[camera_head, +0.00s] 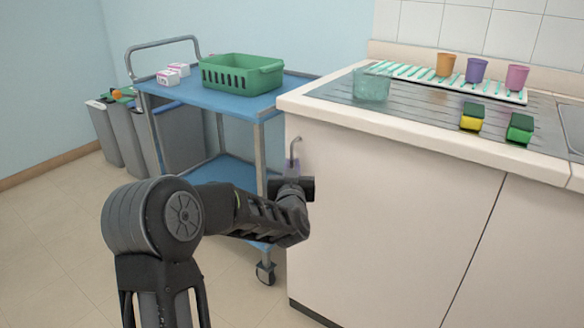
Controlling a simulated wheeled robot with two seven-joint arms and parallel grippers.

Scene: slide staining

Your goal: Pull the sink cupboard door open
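The sink cupboard door (400,215) is the pale panel under the counter. A dark seam divides it from the panel to its right, and it looks flush with that panel. A grey metal handle (295,148) stands upright at the door's left edge; its upper part shows, its lower part is hidden behind my gripper. My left gripper (293,180) is at the handle's lower part, its arm reaching in from the lower left. Its fingers are mostly hidden, so I cannot tell whether they are closed on the handle. My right gripper is not in view.
A blue trolley (215,98) with a green basket (241,75) and small white boxes stands close left of the cupboard. Grey bins (105,135) are behind it. The counter (350,118) holds a glass vessel (371,86), cups and two sponges. Floor is clear before the cupboard.

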